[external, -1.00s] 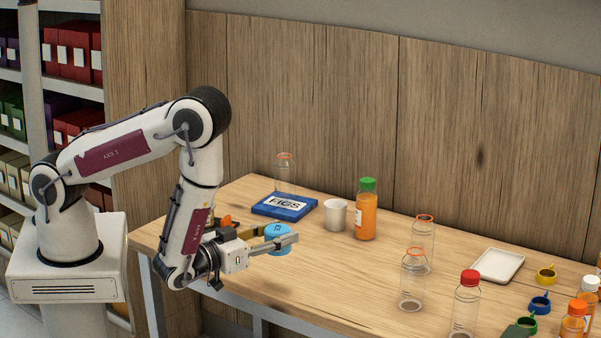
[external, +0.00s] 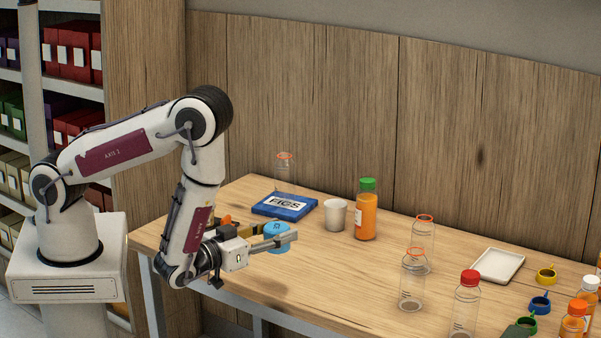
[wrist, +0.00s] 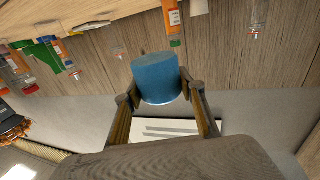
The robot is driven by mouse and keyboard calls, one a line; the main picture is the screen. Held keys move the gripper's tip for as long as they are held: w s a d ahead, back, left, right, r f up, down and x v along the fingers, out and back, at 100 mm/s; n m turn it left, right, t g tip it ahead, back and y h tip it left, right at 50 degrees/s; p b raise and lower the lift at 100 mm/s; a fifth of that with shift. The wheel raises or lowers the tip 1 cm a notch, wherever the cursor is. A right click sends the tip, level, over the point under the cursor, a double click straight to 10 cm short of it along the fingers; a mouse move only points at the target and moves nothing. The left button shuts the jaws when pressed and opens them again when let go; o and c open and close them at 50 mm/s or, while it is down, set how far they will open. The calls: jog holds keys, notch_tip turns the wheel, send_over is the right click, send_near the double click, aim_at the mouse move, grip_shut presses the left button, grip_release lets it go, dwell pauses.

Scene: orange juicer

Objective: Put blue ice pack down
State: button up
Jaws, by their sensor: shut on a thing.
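A short blue cylinder (external: 282,229), which I take to be the blue ice pack, is held between the fingers of my gripper (external: 276,240). The gripper is shut on it, with one finger on each side. In the wrist view the blue cylinder (wrist: 157,78) sits between the two fingertips of my gripper (wrist: 159,95). In the external view it is over the left part of the wooden table (external: 330,280). It appears held above the surface, but the exact gap cannot be told. The near finger hides part of its lower side.
A flat blue box marked FIGS (external: 284,206) with a clear bottle (external: 285,177) lies behind the gripper. A white cup (external: 335,215) and an orange juice bottle (external: 367,213) stand right of it. The table's front middle is clear; several bottles crowd the right.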

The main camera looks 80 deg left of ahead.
jog(key=s+a+n+g+y, duration=0.2)
jog(key=s+a, duration=0.1)
jog(key=a, duration=0.4)
jog(key=s+a+n+g+y, duration=0.2)
jog(key=s+a+g+y, duration=0.1)
jog(key=a, duration=0.4)
jog(key=shift+a+f+n+y, duration=0.25)
jog(key=shift+n+y, duration=0.05)
jog(key=shift+n, duration=0.1)
jog(key=shift+f, duration=2.9)
jog(key=shift+f, duration=0.1)
jog(key=shift+f, duration=1.8)
jog(key=shift+f, duration=0.2)
jog(key=o, duration=1.2)
